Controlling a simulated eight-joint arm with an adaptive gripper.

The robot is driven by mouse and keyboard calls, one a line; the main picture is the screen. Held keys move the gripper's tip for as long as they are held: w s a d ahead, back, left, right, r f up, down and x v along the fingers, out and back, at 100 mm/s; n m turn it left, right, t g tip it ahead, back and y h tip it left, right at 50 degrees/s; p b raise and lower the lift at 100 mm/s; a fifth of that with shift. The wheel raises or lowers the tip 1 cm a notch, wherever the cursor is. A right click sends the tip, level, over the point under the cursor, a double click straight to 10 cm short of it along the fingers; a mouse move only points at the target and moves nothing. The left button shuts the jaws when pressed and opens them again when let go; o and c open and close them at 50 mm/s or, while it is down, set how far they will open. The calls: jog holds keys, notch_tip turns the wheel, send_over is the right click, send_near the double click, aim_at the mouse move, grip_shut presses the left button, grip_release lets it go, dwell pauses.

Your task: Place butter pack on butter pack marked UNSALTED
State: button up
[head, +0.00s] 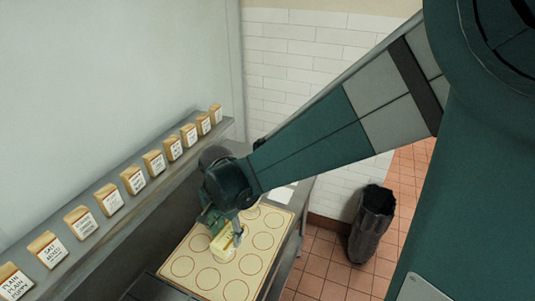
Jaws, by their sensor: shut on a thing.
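My gripper (232,226) reaches down over the board and is shut on a pale yellow butter pack (222,244). The pack is at or just above the board's surface; I cannot tell whether it touches. My gripper and wrist hide part of the pack and of the board behind it. I cannot make out a separate pack marked UNSALTED; print on the pack is too small to read.
A tan board with printed circles (208,280) lies on the counter. A white sheet or block (281,194) lies behind it. Several labelled packs (111,199) line a ledge at left. A dark bin (371,225) stands on the tiled floor at right.

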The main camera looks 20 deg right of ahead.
jog(key=w+d+r+p, duration=0.1)
jog(key=w+d+r, duration=0.1)
jog(key=w+d, duration=0.85)
jog(key=w+d+r+p, duration=0.2)
jog(key=w+d, duration=0.4)
jog(key=w, duration=0.9)
jog(key=w+d, duration=0.4)
jog(key=d, duration=0.4)
jog(key=w+d+p, duration=0.1)
jog(key=w+d, duration=0.3)
jog(key=d, duration=0.4)
jog(key=w+d+n+p, duration=0.1)
jog(key=w+d, duration=0.4)
jog(key=d, duration=0.3)
jog(key=shift+d+r, duration=0.15)
jog(key=shift+r, duration=0.05)
jog(key=shift+w+f, duration=0.1)
jog(key=shift+f, duration=3)
jog(key=shift+f, duration=0.15)
jog(key=shift+f, duration=1.75)
